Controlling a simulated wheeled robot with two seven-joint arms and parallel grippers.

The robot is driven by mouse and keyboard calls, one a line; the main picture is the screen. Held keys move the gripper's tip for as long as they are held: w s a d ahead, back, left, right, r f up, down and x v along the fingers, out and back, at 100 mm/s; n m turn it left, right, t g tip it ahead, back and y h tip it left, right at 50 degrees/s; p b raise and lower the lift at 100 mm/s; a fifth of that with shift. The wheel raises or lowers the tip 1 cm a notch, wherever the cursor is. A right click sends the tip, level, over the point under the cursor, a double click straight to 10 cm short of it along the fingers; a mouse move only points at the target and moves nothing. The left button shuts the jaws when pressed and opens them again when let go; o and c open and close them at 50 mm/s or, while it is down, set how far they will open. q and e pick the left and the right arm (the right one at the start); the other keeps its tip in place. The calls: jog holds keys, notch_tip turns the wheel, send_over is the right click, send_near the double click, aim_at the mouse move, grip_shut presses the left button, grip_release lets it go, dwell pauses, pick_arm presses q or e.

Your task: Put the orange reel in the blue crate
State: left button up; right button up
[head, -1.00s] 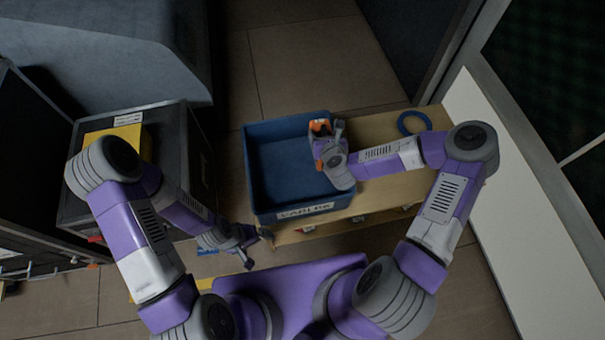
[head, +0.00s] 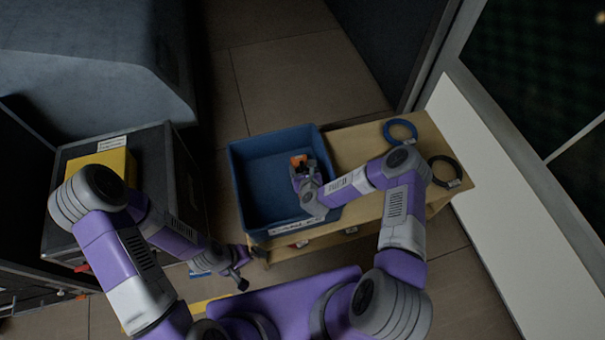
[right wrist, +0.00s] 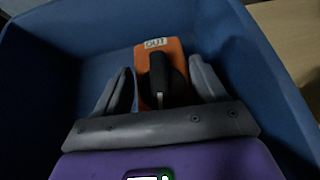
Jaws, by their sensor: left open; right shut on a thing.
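The orange reel (head: 298,160) is a small orange piece with a dark hub; in the right wrist view the reel (right wrist: 183,52) shows a white "OUT" label. My right gripper (head: 303,170) is shut on it, with one finger on each side of the dark hub. Gripper and reel are inside the outline of the blue crate (head: 240,190), towards its right side. Whether the reel touches the crate floor I cannot tell. The right wrist view shows crate walls around the reel. My left gripper (head: 239,280) is open and empty, below the crate's front left corner.
The crate stands on a wooden shelf unit (head: 365,150). A blue ring (head: 400,122) and a black ring (head: 458,165) lie on its right part. A dark case (head: 160,160) bearing a yellow box (head: 125,158) stands at left. A wall closes off the right.

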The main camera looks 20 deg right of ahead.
notch_tip(320, 180, down, 2)
jog(key=shift+f, duration=0.1)
jog(key=shift+r, duration=0.2)
jog(key=shift+f, duration=0.1)
jog(key=shift+f+b, duration=0.15)
jog(key=shift+b, duration=0.25)
jog(key=o, duration=1.8)
